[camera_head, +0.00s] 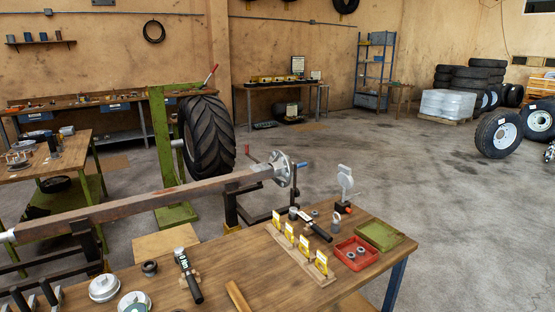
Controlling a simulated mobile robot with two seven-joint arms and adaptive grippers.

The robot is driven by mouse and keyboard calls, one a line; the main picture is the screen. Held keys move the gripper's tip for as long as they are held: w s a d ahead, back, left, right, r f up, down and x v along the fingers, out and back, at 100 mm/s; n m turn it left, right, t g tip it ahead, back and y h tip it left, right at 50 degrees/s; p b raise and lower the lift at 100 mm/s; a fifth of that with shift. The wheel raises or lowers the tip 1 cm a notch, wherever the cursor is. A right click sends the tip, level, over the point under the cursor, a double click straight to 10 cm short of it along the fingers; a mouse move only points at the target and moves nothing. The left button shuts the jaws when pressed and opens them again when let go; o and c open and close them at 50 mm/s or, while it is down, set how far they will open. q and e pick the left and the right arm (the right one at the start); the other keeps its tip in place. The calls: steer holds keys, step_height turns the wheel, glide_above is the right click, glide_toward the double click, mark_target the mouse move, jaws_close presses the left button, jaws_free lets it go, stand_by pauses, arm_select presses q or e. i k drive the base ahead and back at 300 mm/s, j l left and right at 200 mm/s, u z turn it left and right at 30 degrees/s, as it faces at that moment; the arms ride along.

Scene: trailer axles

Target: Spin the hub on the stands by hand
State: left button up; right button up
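The hub (283,169) is a grey metal flange with studs at the right end of a long rusty square axle beam (140,207). The beam lies across black stands; one stand (231,208) is just left of the hub and another stand (91,243) is farther left. The hub stands clear beyond the near wooden bench and nothing touches its face. Neither of my grippers shows in the head view.
The near bench (215,270) holds a dial gauge on a stand (345,185), a red tray (355,245), a green tray (379,235), yellow-labelled holders (304,245) and round caps (104,288). A large tyre (208,137) stands behind the beam. Open floor lies to the right.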

mark_target(283, 168)
steer(key=i+l+z, duration=0.2)
steer(key=l, duration=0.2)
steer(key=i+l+z, duration=0.55)
steer(key=l+z, duration=0.15)
steer(key=i+l+z, duration=0.55)
steer(key=i+z, duration=0.4)
steer(key=i, duration=0.75)
steer(key=i+u, duration=0.3)
steer(key=i, duration=0.4)
steer(key=i+l+u, duration=0.25)
steer(key=i, duration=0.4)
steer(key=i+j+u, duration=0.1)
steer(key=i+u, duration=1.25)
steer(key=u, duration=0.2)
steer(key=i+u, duration=0.3)
steer(key=u, duration=0.15)
steer(key=i+l+u, duration=0.1)
steer(key=i+u, duration=0.15)
steer(key=u, duration=0.2)
steer(key=i+u, duration=0.25)
steer(key=u, duration=0.15)
steer(key=i+l+u, duration=0.2)
steer(key=u, duration=0.15)
steer(key=i+l+u, duration=0.2)
steer(key=u, duration=0.2)
steer(key=i, duration=0.05)
